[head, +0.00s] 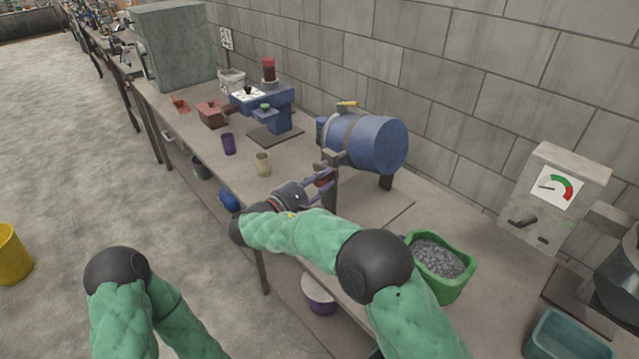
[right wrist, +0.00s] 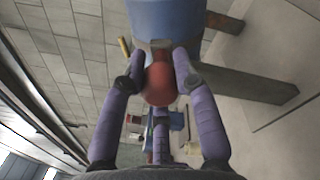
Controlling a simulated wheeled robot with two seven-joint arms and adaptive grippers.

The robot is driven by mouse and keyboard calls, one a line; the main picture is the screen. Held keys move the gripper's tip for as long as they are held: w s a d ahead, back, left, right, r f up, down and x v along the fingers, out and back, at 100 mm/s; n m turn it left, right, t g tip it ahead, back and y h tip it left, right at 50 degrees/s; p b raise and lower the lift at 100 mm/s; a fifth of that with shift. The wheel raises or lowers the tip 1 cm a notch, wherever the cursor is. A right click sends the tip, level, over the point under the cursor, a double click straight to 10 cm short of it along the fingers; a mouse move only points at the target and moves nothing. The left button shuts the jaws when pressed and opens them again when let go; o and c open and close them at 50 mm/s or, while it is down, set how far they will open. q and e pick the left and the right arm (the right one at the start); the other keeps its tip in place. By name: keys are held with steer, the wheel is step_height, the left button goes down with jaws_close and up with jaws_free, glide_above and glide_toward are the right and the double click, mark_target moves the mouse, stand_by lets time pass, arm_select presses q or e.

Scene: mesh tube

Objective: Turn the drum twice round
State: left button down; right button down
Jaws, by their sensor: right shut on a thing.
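The blue drum (head: 378,143) lies on its side on a stand on the bench, with lighter bands around its left part and a small yellow piece on top. Its underside fills the top of the right wrist view (right wrist: 168,18). My right gripper (head: 322,180) is at the near left end of the drum, its purple fingers shut on a round red handle knob (right wrist: 158,85). The fingers sit on both sides of the knob. In the head view the knob is mostly covered by the fingers. My left gripper is out of view.
A green bin of grey gravel (head: 438,258) stands right of my right forearm. A grey box with a gauge (head: 553,190) stands at the right. A beige cup (head: 263,163), a purple cup (head: 229,144) and a blue machine (head: 275,105) stand left of the drum.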

steer(key=shift+s+f+m+b, duration=0.1)
steer(key=shift+f+m+b, duration=0.55)
steer(key=shift+m+b, duration=0.25)
steer(key=c, duration=0.9)
jaws_free()
steer(key=shift+c, duration=0.2)
steer(key=v, duration=1.2)
steer(key=shift+f, duration=0.1)
